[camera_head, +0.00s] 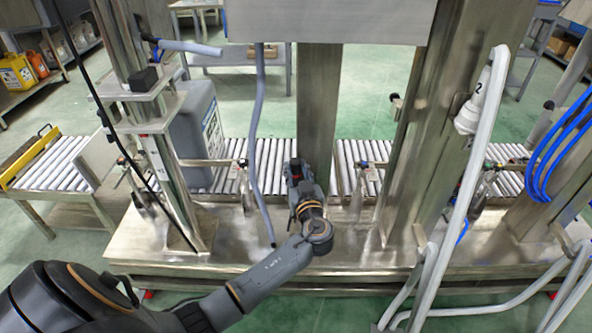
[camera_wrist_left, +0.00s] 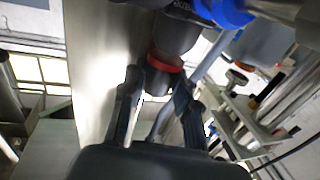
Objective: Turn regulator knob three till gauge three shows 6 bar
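A dark knob (camera_wrist_left: 157,84) with a red ring above it hangs in the left wrist view, under a dark body and a blue part. No number shows on it, so I cannot tell which regulator it is. My left gripper (camera_head: 296,180) is raised in front of the central steel post in the head view. In the left wrist view the fingers of my left gripper (camera_wrist_left: 160,92) stand apart, one on each side of the knob's lower end. I see no clear grip on it. No readable gauge face is in view. My right gripper is not in view.
A roller conveyor (camera_head: 270,180) runs behind the steel machine base (camera_head: 345,245). A grey canister (camera_head: 197,130) stands on it at the left. A grey hose (camera_head: 257,125) hangs left of my gripper. A white lance (camera_head: 468,170) marked 2 and blue hoses (camera_head: 560,140) are at the right.

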